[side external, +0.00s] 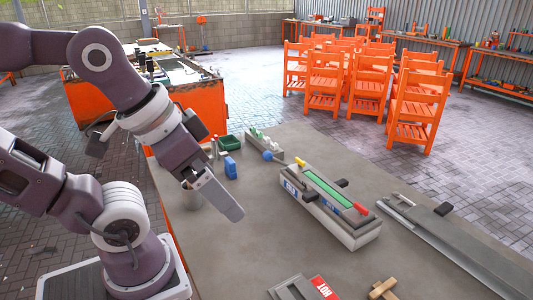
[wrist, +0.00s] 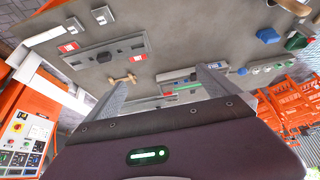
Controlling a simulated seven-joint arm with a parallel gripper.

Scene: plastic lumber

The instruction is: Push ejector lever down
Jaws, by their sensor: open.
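A long grey block device with a green strip (side external: 328,193) stands on the table, right of my gripper in the side view. It has a red lever (side external: 361,208) at its right end, a yellow knob (side external: 300,162) at its far end and small black tabs on its sides. I cannot tell which part is the ejector lever. In the wrist view the device's green strip (wrist: 188,87) shows between my fingers, partly hidden by one. My gripper (side external: 226,204) is open and empty above the table, left of the device and apart from it; it also shows in the wrist view (wrist: 161,85).
A blue block (side external: 231,168) and a green bin (side external: 205,147) sit behind my gripper. A long grey rail (side external: 445,238) lies on the right. A red HOT label (side external: 323,288) and a wooden piece (side external: 383,288) are at the front. Table between gripper and device is clear.

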